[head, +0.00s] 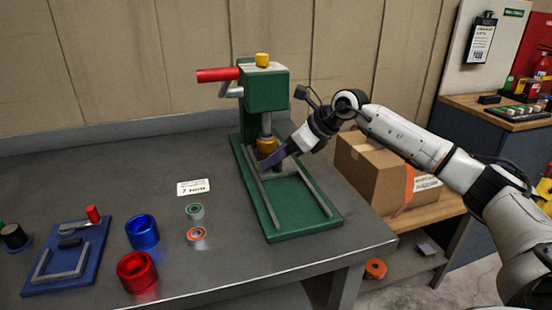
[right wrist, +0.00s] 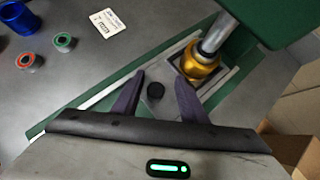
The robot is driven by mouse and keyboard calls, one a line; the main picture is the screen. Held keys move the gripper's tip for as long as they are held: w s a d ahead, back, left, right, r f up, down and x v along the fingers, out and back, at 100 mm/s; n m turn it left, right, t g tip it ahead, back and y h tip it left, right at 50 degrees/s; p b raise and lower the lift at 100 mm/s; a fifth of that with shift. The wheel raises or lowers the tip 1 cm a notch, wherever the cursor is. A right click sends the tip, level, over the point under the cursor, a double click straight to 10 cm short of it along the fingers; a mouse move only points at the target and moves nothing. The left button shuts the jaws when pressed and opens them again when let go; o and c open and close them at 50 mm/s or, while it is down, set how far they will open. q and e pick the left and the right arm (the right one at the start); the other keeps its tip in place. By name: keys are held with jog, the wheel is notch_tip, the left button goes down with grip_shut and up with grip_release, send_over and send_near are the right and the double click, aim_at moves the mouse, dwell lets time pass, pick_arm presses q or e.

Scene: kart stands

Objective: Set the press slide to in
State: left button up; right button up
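The green press (head: 266,88) stands on the bench with a green base and two grey rails. Its red-handled lever (head: 218,75) points left, and its ram ends in a gold tip (head: 267,144). The grey slide plate (right wrist: 178,65) lies between the rails at the ram end, close under the gold tip. A black knob (right wrist: 155,91) shows on it in the right wrist view. My right gripper (head: 268,162) is low over the slide, beside the ram. In the right wrist view its purple fingers (right wrist: 159,79) are apart on either side of the knob, with gaps visible. My left gripper is out of view.
Left of the press are a white card (head: 193,187), two small ringed parts (head: 195,211), a blue ring (head: 142,232), a red ring (head: 137,272) and a blue fixture (head: 68,258). A cardboard box (head: 375,172) stands right of the bench. The front rail end is clear.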

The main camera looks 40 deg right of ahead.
jog(key=shift+s, duration=0.15)
jog(key=shift+s+d+r, duration=0.1)
jog(key=shift+s+r, duration=0.05)
jog(key=shift+s, duration=0.05)
jog(key=b+v, duration=0.1)
jog(key=v, duration=0.8)
jog(key=shift+s+r, duration=0.2)
jog(key=shift+r, duration=0.1)
jog(key=shift+r, duration=0.1)
